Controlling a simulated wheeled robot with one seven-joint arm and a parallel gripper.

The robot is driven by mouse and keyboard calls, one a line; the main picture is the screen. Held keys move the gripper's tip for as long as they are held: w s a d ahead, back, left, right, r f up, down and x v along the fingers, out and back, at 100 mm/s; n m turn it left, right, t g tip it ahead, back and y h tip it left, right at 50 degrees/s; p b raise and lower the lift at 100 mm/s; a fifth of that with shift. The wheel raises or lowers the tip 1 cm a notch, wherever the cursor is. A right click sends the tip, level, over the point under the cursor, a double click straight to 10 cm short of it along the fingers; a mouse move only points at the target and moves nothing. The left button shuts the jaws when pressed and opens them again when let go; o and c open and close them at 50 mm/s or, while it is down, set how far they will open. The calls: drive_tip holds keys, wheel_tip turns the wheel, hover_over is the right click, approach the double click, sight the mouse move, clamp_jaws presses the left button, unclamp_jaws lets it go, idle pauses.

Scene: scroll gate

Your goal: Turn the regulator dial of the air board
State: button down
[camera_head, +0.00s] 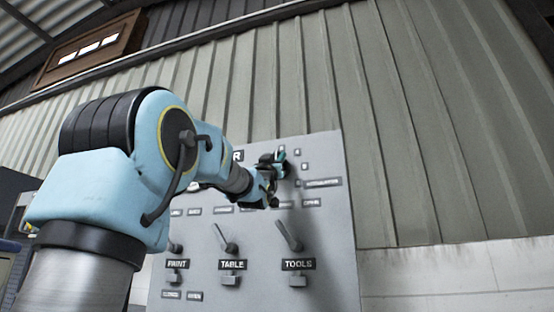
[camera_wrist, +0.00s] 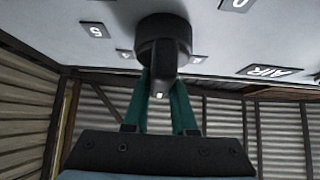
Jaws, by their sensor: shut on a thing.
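The grey air board (camera_head: 328,240) stands against the wall in the head view, and its face fills the top of the wrist view (camera_wrist: 60,20). The black regulator dial (camera_wrist: 163,38) sticks out from the board in the wrist view, with a ridge across its front. My gripper (camera_wrist: 162,85) has its two green fingers shut on that ridge, one on each side. In the head view my gripper (camera_head: 272,172) is at the upper part of the board, and the arm and gripper hide most of the dial.
A ribbed metal wall (camera_head: 430,130) is behind. The space right of the board looks clear.

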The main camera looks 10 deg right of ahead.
drive_tip(key=m+g+h+b, duration=0.1)
drive_tip(key=m+g+h, duration=0.1)
drive_tip(key=m+h, duration=0.1)
drive_tip(key=shift+d+f+m+g, duration=0.1)
drive_tip(key=shift+m+g, duration=0.2)
drive_tip(key=shift+m, duration=0.2)
drive_tip(key=m+g+h, duration=0.1)
drive_tip(key=m, duration=0.1)
drive_tip(key=m+g+h, duration=0.2)
drive_tip(key=m, duration=0.1)
drive_tip(key=shift+s+d+g, duration=0.1)
drive_tip(key=shift+d+g, duration=0.05)
drive_tip(key=shift+g, duration=0.15)
drive_tip(key=m+g+h, duration=0.1)
drive_tip(key=m, duration=0.1)
drive_tip(key=m+g+p, duration=0.1)
drive_tip(key=m+g, duration=0.1)
drive_tip(key=shift+s+d+m+h, duration=0.1)
drive_tip(key=shift+d+m+h, duration=0.05)
drive_tip(key=shift+m+h, duration=0.2)
drive_tip(key=shift+s+d+m+g+h+p, duration=0.15)
drive_tip(key=shift+m+g+p, duration=0.25)
drive_tip(key=shift+m+g, duration=0.4)
drive_tip(key=shift+w+m+g+h+p, duration=0.1)
drive_tip(key=shift+m+g+p, duration=0.3)
drive_tip(key=shift+m+g, duration=0.4)
drive_tip(key=shift+f, duration=0.1)
